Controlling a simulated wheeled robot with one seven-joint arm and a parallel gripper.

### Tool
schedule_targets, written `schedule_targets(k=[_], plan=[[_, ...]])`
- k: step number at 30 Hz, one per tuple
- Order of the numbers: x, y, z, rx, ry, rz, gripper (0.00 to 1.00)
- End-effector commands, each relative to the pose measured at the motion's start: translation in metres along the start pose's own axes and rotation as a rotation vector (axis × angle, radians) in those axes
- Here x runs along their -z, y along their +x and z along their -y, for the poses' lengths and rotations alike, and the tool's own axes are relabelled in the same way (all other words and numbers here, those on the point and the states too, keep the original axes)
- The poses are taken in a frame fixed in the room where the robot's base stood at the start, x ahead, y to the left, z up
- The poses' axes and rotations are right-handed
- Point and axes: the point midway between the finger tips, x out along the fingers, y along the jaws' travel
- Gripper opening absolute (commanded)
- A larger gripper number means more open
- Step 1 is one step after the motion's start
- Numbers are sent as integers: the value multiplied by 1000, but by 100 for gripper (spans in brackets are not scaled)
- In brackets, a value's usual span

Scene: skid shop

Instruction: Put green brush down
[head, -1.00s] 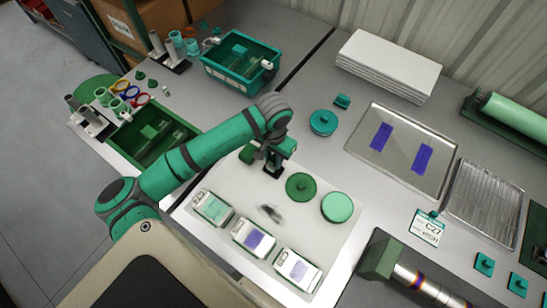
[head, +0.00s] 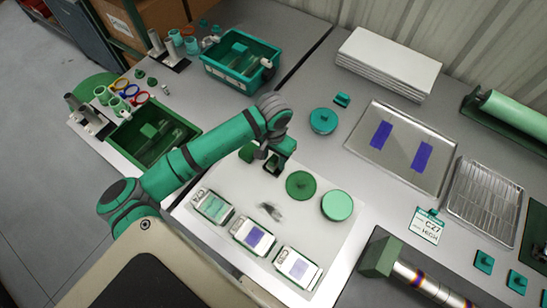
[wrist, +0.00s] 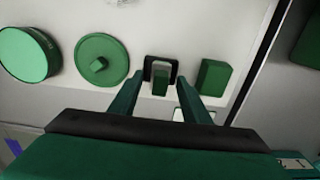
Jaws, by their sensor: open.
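A small green piece, which looks like the green brush (wrist: 160,84), sits between the fingertips in the wrist view. Its bristles are not visible, and I cannot tell whether the fingers touch it. A separate dark green block (wrist: 214,78) stands just right of the fingers in the wrist view; it shows left of the gripper in the head view (head: 247,153).
The white board (head: 225,178) also holds a round green lid (head: 300,186), a teal round pot (head: 337,206), a dark smudge (head: 270,211) and three labelled packs (head: 254,237). A green bin (head: 150,137) lies left. A metal tray (head: 402,149) lies right.

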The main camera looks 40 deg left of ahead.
Motion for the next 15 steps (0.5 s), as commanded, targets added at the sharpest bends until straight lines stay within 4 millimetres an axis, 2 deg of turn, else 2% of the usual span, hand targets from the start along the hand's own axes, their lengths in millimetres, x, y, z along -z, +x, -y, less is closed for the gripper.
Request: schedule_targets(k=[5, 15], plan=[[1, -25, 0, 0, 0, -3, 43], [1, -94, 0, 1, 2, -2, 43]])
